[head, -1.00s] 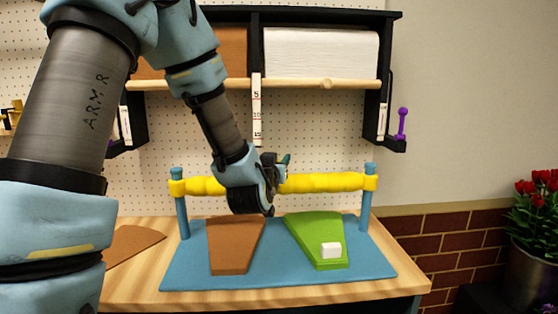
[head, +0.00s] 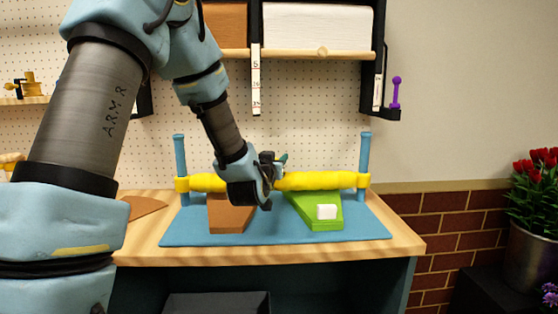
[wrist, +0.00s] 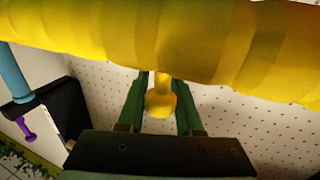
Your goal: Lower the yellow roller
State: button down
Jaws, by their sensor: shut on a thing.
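The yellow roller (head: 320,180) spans two blue posts, the left post (head: 180,155) and the right post (head: 364,153), above a blue base mat (head: 270,233). It sits partway down the posts, whose tops stick out above it. My gripper (head: 268,180) is at the middle of the roller. In the wrist view its green fingers (wrist: 161,100) are closed on a small yellow knob (wrist: 161,101) that joins the roller (wrist: 150,45). A brown wedge-shaped piece (head: 232,213) and a green wedge-shaped piece (head: 313,208) lie under the roller on the mat.
Red flowers (head: 535,180) stand far right.

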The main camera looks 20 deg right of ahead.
jog(key=shift+f+b, duration=0.4)
jog(key=shift+f, duration=0.35)
jog(key=c, duration=0.6)
grip_release()
jog(key=b+v, duration=0.5)
jog(key=v, duration=0.5)
jog(key=shift+s+a, duration=0.2)
jog(key=shift+s, duration=0.15)
